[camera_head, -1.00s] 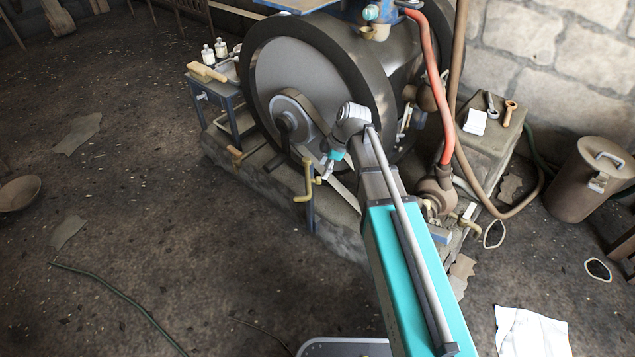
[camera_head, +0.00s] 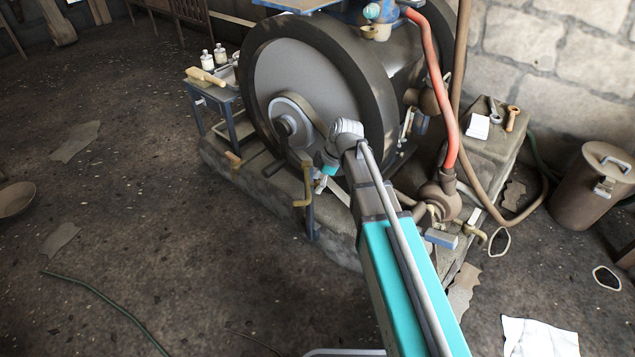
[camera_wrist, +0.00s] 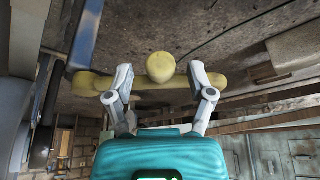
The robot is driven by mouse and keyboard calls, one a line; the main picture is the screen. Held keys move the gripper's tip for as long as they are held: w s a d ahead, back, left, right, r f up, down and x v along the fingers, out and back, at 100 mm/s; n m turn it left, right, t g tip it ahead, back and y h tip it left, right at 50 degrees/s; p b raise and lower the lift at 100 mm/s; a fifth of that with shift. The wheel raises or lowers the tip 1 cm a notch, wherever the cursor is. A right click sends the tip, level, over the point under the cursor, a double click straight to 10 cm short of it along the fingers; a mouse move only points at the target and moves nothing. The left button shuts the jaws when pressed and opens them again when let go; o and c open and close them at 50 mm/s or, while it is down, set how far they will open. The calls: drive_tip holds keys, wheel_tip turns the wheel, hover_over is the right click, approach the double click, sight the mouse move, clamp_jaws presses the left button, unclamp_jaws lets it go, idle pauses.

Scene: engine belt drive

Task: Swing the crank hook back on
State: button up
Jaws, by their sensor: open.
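The likely crank hook is a yellow, brass-like lever (camera_head: 302,186) on a blue post in front of the engine's flywheel. In the wrist view a yellow bar (camera_wrist: 88,84) with a round knob (camera_wrist: 160,67) lies across the picture just beyond my gripper (camera_wrist: 158,84). The two fingers are open, one on each side of the knob. I cannot tell whether they touch the bar. In the head view my gripper (camera_head: 321,184) is small and partly hidden by its own wrist, close to the right of the lever.
The large dark flywheel (camera_head: 375,75) with its grey hub (camera_head: 286,126) stands just behind. A blue side table (camera_head: 212,94) is at left and a stone block (camera_head: 500,148) with tools at right. A lidded bin (camera_head: 580,190) stands far right. The floor at left is mostly open.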

clamp_jaws()
drive_tip(key=shift+d, duration=0.15)
idle(0.4)
